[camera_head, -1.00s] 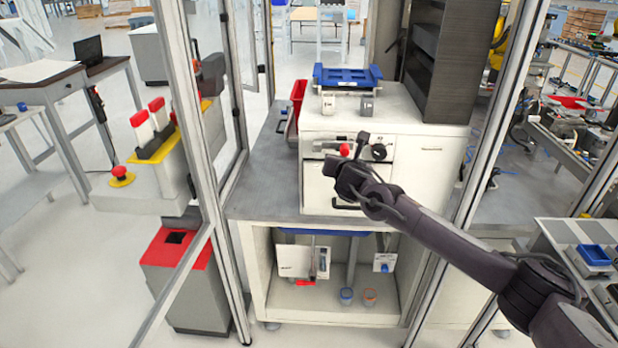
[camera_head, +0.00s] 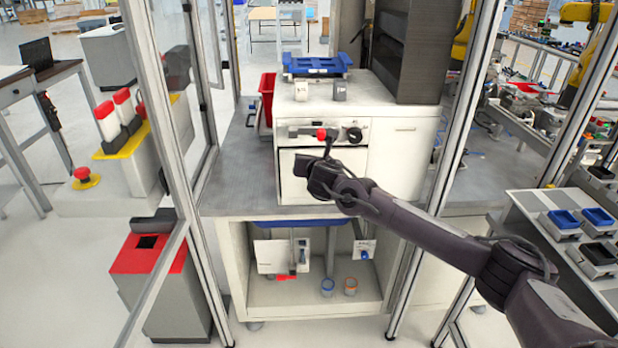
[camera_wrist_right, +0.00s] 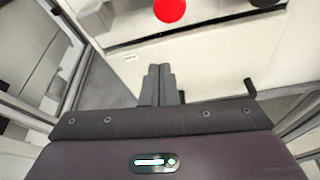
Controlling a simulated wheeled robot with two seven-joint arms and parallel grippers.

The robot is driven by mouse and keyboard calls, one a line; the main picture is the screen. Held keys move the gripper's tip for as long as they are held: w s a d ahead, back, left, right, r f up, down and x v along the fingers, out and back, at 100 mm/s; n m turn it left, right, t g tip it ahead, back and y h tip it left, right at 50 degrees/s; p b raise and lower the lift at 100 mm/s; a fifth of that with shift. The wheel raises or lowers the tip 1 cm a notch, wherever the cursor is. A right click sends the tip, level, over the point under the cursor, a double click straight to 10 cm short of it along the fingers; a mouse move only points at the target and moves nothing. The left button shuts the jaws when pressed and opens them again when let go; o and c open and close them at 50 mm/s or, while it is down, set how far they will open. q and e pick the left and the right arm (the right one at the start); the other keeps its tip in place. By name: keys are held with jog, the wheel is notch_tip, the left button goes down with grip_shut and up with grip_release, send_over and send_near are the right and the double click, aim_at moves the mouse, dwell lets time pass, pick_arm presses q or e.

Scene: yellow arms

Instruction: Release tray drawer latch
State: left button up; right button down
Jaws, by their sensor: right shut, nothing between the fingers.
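The white drawer unit (camera_head: 308,180) stands on the grey worktop, its front facing me. On its upper strip are a red knob (camera_head: 320,134), which I take for the latch, and a round black knob (camera_head: 354,134) to its right. My left gripper is out of view.
A blue tray (camera_head: 317,66) lies on top of the cabinet, behind two small blocks. A red bin (camera_head: 266,96) stands left of the unit. Metal frame posts (camera_head: 462,110) flank the opening. The grey worktop (camera_head: 235,180) is clear at left.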

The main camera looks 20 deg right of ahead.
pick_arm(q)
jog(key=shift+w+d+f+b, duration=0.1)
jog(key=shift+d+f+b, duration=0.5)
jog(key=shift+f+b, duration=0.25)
pick_arm(e)
jog(key=d+v, duration=0.1)
jog(key=v, duration=0.7)
jog(key=shift+s, duration=0.35)
